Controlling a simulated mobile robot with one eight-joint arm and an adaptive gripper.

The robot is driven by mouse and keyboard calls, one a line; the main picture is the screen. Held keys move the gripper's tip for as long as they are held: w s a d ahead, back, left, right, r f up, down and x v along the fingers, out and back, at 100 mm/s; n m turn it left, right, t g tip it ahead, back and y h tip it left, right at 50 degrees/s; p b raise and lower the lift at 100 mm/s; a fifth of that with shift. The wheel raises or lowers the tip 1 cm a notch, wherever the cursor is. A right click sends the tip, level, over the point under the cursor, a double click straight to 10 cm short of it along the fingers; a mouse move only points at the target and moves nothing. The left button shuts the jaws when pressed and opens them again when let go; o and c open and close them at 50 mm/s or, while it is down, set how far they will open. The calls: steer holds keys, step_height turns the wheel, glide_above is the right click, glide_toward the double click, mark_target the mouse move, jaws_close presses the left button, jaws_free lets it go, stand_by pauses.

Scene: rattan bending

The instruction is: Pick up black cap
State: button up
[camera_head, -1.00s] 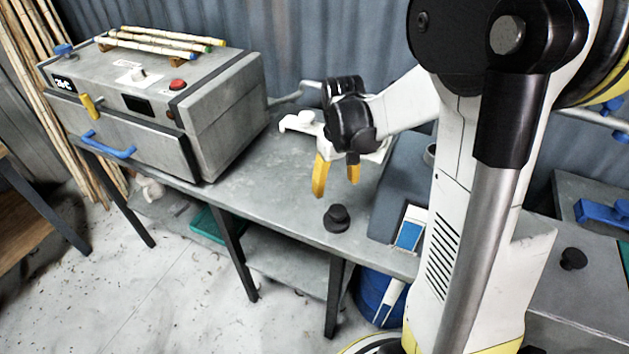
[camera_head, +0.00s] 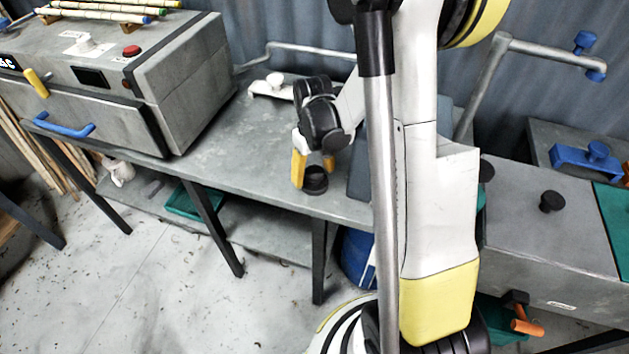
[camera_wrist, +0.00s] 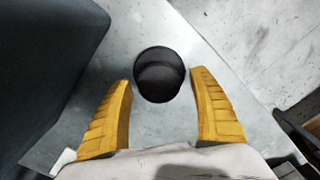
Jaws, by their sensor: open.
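The black cap (camera_head: 315,181) stands on the grey metal table (camera_head: 232,178), close to its front edge. It is a round black piece with a narrower top, and it also shows in the wrist view (camera_wrist: 159,74). My gripper (camera_head: 313,172) is open, just above and behind the cap, with its yellow fingers pointing down. In the wrist view my gripper (camera_wrist: 161,82) has one finger on each side of the cap's near edge, with a gap on both sides. The fingers do not touch it.
A grey machine box (camera_head: 180,85) with a blue handle stands on the left of the table. A dark block (camera_wrist: 45,60) is left of the cap in the wrist view. Another black knob (camera_head: 552,201) sits on a grey box at the right. A white fixture (camera_head: 272,87) lies behind.

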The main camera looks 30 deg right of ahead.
steer(key=c, duration=1.4)
steer(key=shift+r, duration=0.15)
